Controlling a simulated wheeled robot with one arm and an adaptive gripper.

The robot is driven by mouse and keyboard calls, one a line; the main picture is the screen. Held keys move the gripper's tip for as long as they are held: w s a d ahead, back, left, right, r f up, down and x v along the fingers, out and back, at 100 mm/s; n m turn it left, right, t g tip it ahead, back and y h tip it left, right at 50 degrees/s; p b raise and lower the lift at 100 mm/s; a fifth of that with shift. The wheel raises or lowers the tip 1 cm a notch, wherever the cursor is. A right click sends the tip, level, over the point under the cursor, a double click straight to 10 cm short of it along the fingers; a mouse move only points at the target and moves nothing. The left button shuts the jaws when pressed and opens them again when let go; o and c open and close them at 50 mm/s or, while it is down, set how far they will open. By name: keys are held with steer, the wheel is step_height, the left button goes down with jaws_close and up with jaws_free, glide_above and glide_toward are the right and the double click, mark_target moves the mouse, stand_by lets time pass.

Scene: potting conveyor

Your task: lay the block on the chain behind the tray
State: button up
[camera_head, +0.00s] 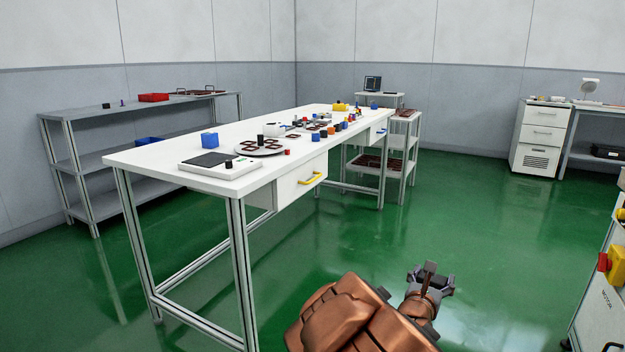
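My gripper (430,280) is low in the picture, in front of my copper-coloured arm and over the green floor. It is small and seen from behind, and I cannot tell whether it is open, shut or holding something. No chain and no tray on a chain can be made out.
The table carries a flat scale-like device (222,170), a round plate (262,151) and several small parts. A grey shelf (75,125) stands behind it. A white cabinet with a yellow box (616,264) cuts in at the right edge. The green floor between is clear.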

steer(key=w+a+r+n+t+y, duration=0.2)
steer(key=a+r+y, duration=0.3)
steer(key=a, duration=0.8)
steer(key=shift+a+n+p, duration=0.25)
steer(key=shift+n+p, duration=0.1)
steer(key=shift+n, duration=0.45)
step_height(320, 180, up, 32)
steer(key=p, duration=3.1)
steer(key=shift+w+d+f+p, duration=0.1)
steer(key=shift+d+p, duration=0.05)
steer(key=shift+p, duration=0.25)
